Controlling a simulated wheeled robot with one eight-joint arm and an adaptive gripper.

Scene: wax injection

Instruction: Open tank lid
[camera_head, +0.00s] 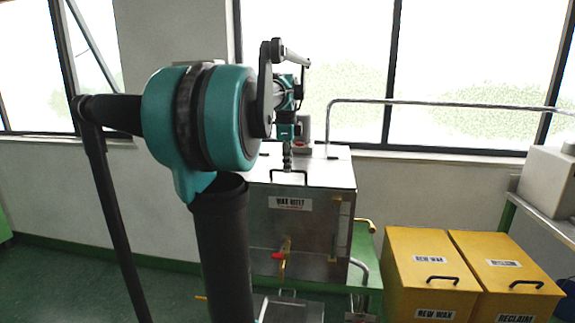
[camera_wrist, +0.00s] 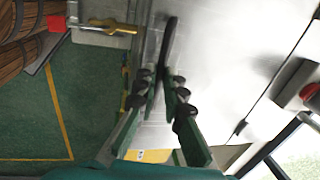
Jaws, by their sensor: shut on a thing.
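The steel tank (camera_head: 315,225), labelled WAX MELT, stands by the window wall in the head view. Its flat lid (camera_head: 335,168) lies closed on top, with a dark handle (camera_head: 295,184) at the front edge. My gripper (camera_head: 288,170) points down at this handle. In the wrist view my gripper (camera_wrist: 166,82) is shut on the dark handle (camera_wrist: 168,40), which passes between its fingers. The bright lid surface (camera_wrist: 225,60) lies to the right of the fingers. In the head view my arm hides the tank's left side.
Yellow bins NEW WAX (camera_head: 400,265) and RECLAIM (camera_head: 508,265) stand to the right of the tank. A brass tap with a red part (camera_head: 280,256) sticks out of its front. A metal rail (camera_head: 440,103) runs behind. Green floor (camera_head: 60,270) is open at the left.

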